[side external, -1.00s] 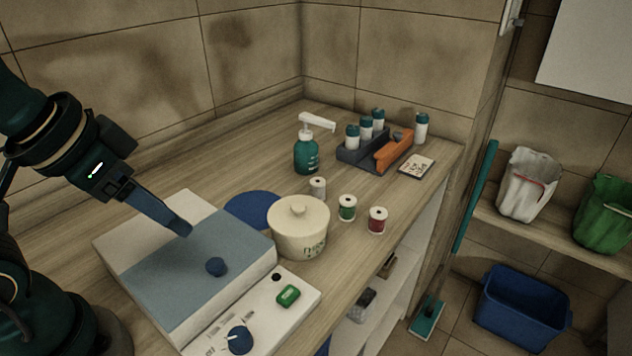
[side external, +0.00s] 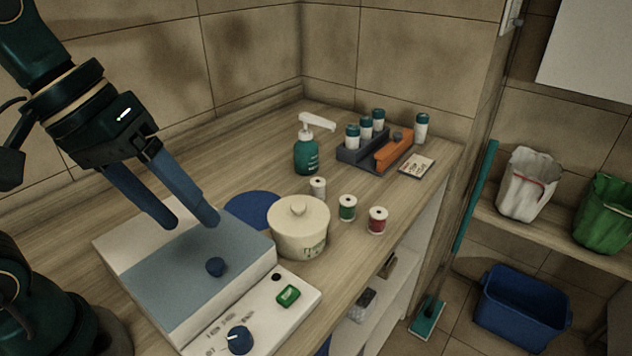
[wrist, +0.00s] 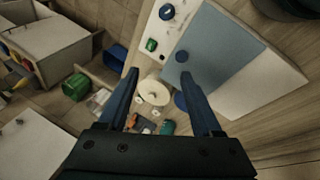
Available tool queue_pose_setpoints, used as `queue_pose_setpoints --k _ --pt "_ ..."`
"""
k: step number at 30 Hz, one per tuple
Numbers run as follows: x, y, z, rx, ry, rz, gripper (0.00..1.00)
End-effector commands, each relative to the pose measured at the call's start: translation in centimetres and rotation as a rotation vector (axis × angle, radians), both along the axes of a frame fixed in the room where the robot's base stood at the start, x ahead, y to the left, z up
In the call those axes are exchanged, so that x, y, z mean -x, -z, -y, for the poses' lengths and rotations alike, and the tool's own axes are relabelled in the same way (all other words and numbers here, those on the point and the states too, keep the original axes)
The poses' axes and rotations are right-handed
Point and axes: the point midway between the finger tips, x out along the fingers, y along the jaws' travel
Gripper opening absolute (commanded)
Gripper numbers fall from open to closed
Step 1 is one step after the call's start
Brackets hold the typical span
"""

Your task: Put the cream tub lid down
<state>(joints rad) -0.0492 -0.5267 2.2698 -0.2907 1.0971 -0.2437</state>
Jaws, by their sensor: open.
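The cream tub (side external: 300,235) stands upright on the wooden counter, to the right of the white and blue-topped basin unit. Its cream lid (side external: 299,211), with a round knob, sits on top of the tub. In the wrist view the lid (wrist: 153,92) shows as a pale disc beyond and between my fingers. My gripper (side external: 192,224) is open and empty above the basin unit, left of the tub and apart from it. Both blue fingers (wrist: 165,105) show spread in the wrist view.
A flat dark blue disc (side external: 251,209) lies on the counter behind the tub. Spools, including a green one (side external: 347,208) and a red one (side external: 378,220), stand right of it. A pump bottle (side external: 306,155) and a rack (side external: 362,150) stand farther back. The basin unit (side external: 190,270) carries knobs.

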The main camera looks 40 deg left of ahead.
Motion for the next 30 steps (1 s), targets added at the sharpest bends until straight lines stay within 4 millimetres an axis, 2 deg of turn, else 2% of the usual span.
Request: queue_pose_setpoints --k 8,12,17,24,30 --pt "-5.2 -1.2 2.0 0.33 -0.262 -0.303 0.67" --pt "-8.4 -1.1 1.9 0.489 -0.388 -0.448 0.67" --pt "-12.2 -0.2 0.9 0.663 -0.526 -0.6 0.67" --pt "-17.0 3.4 -2.3 0.912 -0.715 -0.8 0.67" --pt "-19.0 7.7 -5.4 1.055 -0.839 -0.909 0.67"
